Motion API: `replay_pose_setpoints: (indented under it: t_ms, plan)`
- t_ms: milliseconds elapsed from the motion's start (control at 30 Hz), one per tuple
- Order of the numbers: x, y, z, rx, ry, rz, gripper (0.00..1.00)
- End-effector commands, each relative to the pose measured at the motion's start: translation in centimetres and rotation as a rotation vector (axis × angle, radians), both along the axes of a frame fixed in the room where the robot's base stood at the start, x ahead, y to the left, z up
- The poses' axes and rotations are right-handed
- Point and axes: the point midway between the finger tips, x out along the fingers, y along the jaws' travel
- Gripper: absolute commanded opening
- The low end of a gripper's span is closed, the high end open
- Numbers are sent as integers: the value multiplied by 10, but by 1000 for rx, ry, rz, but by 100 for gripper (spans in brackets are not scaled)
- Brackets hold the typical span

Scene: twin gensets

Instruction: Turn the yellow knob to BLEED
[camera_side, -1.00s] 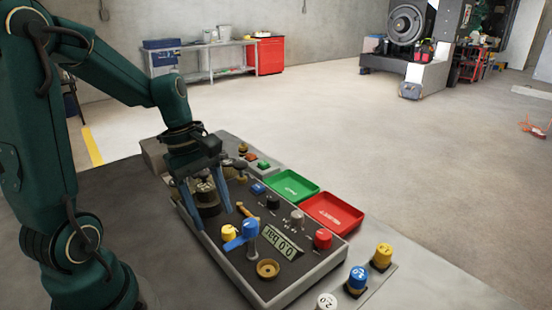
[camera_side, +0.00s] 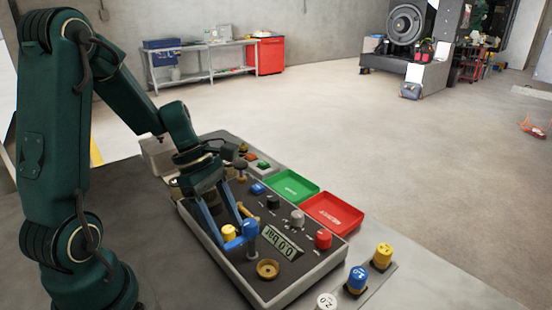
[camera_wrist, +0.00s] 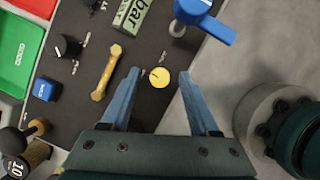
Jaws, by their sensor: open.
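The yellow knob (camera_side: 229,231) stands on the dark panel (camera_side: 218,260), left of a blue lever handle (camera_side: 240,241). In the wrist view the yellow knob (camera_wrist: 160,78) shows from above as a round top with a thin dark mark, and small markings beside it are too small to read. My gripper (camera_side: 231,229) points down over the panel at the knob. In the wrist view my gripper (camera_wrist: 159,73) is open, with one blue finger on each side of the knob and a gap to both. I cannot tell how far down the fingertips reach. The BLEED label is not readable.
The blue lever (camera_wrist: 205,22) stands close to the right fingertip in the wrist view. A tan bar (camera_wrist: 106,72) lies left of the knob. The 0.0 bar display (camera_side: 283,245), a red knob (camera_side: 323,238) and green (camera_side: 291,186) and red trays (camera_side: 333,212) are farther right.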

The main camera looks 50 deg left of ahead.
Motion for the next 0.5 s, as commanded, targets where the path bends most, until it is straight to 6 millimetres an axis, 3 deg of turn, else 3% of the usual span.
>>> replay_pose_setpoints:
  t_ms: [33, 167, 200, 500]
  plan:
    - [0, 0, 0, 0, 0, 0, 54]
    - [0, 0, 0, 0, 0, -1, 4]
    - [0, 0, 0, 0, 0, -1, 0]
    - [0, 0, 0, -1, -1, -26, 0]
